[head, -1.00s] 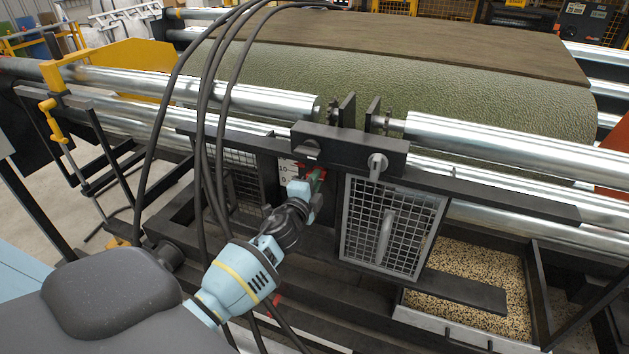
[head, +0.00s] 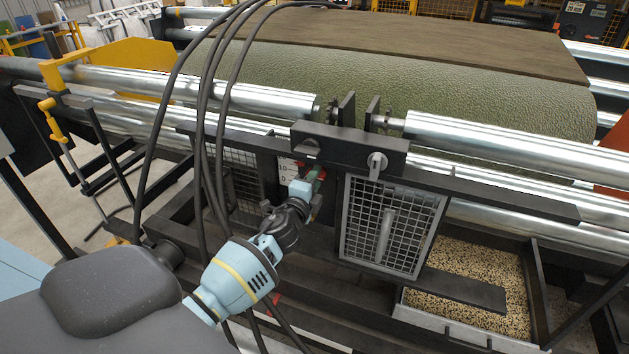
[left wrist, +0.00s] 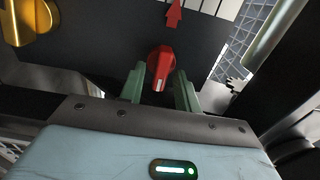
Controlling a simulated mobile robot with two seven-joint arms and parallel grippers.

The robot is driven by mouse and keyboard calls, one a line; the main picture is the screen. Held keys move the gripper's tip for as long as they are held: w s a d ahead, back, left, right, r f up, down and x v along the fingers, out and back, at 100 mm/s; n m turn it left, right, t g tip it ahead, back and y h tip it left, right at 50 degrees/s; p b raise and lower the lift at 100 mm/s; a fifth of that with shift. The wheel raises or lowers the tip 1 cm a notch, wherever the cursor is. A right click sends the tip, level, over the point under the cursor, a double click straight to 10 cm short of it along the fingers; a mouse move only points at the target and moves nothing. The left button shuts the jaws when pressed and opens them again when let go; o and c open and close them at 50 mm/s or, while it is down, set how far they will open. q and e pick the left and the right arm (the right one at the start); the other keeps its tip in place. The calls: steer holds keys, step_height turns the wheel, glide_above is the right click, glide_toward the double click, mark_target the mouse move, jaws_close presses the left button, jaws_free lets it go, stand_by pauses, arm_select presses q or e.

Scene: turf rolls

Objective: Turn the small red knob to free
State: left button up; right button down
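The small red knob (left wrist: 160,68) is on a dark panel in the left wrist view. A pale mark shows at its lower end, towards my gripper. My left gripper (left wrist: 160,85) is open, with one green finger on each side of the knob's lower part. Gaps show between the fingers and the knob, so it is not gripped. In the head view my left gripper (head: 314,184) is at the panel under the black crossbar, and it mostly hides the knob. My right gripper is in neither view.
A red arrow (left wrist: 175,14) lies over a white scale above the knob. A yellow knob (left wrist: 30,22) is at the upper left. A mesh guard (head: 393,228) stands right of my gripper. Black cables (head: 207,130) hang to the left.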

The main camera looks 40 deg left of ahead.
arm_select(q)
steer(key=shift+o, duration=0.2)
steer(key=shift+s, duration=0.1)
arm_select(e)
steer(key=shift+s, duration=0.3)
arm_select(q)
steer(key=v, duration=0.7)
steer(key=shift+s, duration=0.3)
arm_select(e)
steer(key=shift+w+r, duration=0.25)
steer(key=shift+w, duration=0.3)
arm_select(q)
steer(key=shift+d, duration=0.1)
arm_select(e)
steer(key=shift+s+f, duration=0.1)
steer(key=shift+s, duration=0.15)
